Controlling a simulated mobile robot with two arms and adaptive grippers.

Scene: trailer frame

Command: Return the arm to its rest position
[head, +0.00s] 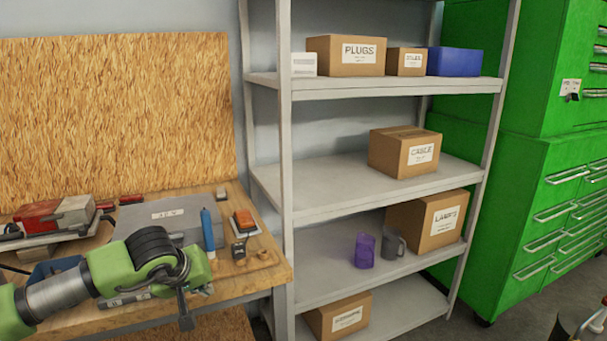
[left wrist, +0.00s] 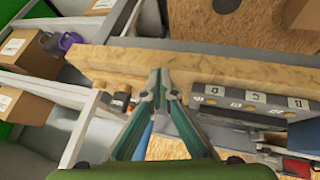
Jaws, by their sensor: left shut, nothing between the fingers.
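My left arm comes in from the left in the head view, low over the front of the wooden workbench (head: 268,268). My left gripper (head: 185,318) hangs at its end, fingers pointing down. In the left wrist view the two fingers of the left gripper (left wrist: 158,80) meet at their tips, with nothing between them. The bench's wooden edge (left wrist: 190,66) shows beyond the tips. My right gripper is not in view.
A shelf rack (head: 325,207) holds boxes, a purple mug (head: 364,251) and a grey mug (head: 392,246). Green cabinets (head: 515,185) stand at right.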

